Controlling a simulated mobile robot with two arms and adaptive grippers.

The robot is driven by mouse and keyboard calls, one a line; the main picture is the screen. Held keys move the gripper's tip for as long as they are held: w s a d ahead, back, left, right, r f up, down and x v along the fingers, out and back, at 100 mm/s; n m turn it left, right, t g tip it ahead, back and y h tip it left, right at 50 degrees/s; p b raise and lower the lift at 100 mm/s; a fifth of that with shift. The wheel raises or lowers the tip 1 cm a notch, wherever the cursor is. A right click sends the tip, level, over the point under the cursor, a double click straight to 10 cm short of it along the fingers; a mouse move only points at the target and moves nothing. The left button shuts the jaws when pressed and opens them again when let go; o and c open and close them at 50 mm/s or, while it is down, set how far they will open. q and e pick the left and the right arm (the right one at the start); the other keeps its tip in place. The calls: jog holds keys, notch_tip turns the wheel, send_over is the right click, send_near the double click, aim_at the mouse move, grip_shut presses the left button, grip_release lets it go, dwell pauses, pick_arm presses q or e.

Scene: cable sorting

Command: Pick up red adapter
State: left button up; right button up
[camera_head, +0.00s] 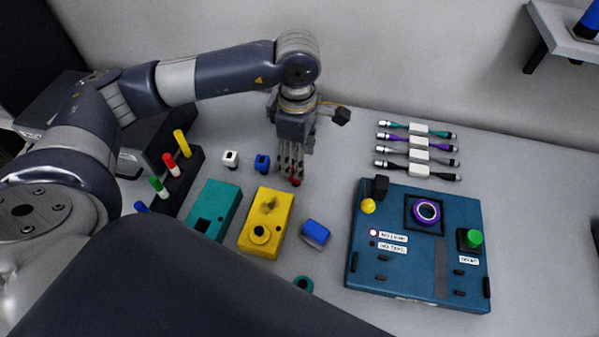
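A small red adapter (295,181) is on the table behind the yellow box, at the fingertips of my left gripper (290,168). The gripper points down over it and hides most of it. The fingers look close together, but I cannot tell whether they are closed on the adapter or only around it. My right gripper is not in view.
A blue adapter (262,163) and a white adapter (231,159) stand to the left. A yellow box (277,215), a teal box (206,222) and a blue-white block (315,234) lie in front. A blue board (400,275) and several cables (419,157) are to the right.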

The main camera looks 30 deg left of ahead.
pick_arm(q)
jog(key=shift+a+f, duration=0.15)
jog(key=shift+f, duration=0.5)
notch_tip(320, 180, down, 4)
jog(key=shift+a+f+p, duration=0.15)
jog(key=shift+f+p, duration=0.1)
jog(key=shift+p, duration=0.9)
jog(key=shift+f, duration=0.2)
jog(key=shift+w, duration=0.1)
jog(key=c, duration=1.1)
jog(key=shift+c, duration=0.2)
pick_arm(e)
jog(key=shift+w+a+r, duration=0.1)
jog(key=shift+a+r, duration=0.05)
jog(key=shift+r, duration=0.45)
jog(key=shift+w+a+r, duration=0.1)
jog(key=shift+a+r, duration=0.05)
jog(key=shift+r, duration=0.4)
